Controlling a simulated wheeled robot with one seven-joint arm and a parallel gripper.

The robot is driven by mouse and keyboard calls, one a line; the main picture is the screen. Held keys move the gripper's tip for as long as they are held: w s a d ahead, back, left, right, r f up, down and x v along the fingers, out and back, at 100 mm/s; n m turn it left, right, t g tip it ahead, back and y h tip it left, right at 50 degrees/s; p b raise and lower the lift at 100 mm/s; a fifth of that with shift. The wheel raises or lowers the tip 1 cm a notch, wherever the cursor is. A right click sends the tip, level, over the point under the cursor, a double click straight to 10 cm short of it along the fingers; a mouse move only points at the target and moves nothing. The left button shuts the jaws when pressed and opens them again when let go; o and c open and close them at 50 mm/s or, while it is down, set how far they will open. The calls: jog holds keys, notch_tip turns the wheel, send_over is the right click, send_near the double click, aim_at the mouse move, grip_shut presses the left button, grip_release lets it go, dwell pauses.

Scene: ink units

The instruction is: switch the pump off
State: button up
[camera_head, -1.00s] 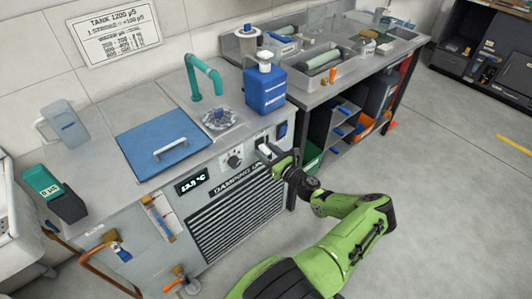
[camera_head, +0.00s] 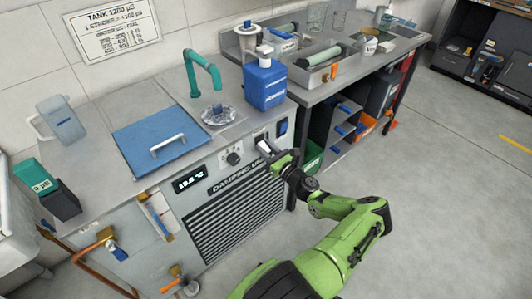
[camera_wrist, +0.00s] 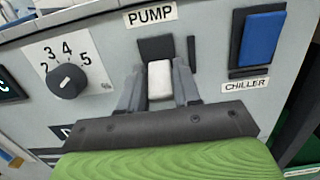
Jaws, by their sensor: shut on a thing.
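The pump switch (camera_wrist: 159,80) is a white rocker under a PUMP label (camera_wrist: 152,15) on the grey front panel of the unit. In the wrist view, my gripper (camera_wrist: 160,88) has one finger on each side of the white rocker and is shut on it. The dark recess (camera_wrist: 156,46) shows above the rocker. In the head view, my gripper (camera_head: 270,153) is at the upper right of the unit's front, and it partly hides the switch.
A blue CHILLER switch (camera_wrist: 262,38) sits just right of the pump switch. A black dial (camera_wrist: 67,81) is to its left. A blue bottle (camera_head: 265,85) stands on the unit above the panel. The floor to the right is clear.

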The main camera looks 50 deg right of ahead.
dwell(0.3)
jog(key=o, duration=1)
jog(key=shift+c, duration=0.2)
jog(key=p+v, duration=0.1)
jog(key=v, duration=1.4)
jog(key=shift+s+f, duration=0.35)
jog(key=shift+f, duration=0.05)
jog(key=shift+w+t, duration=0.1)
jog(key=shift+t, duration=0.2)
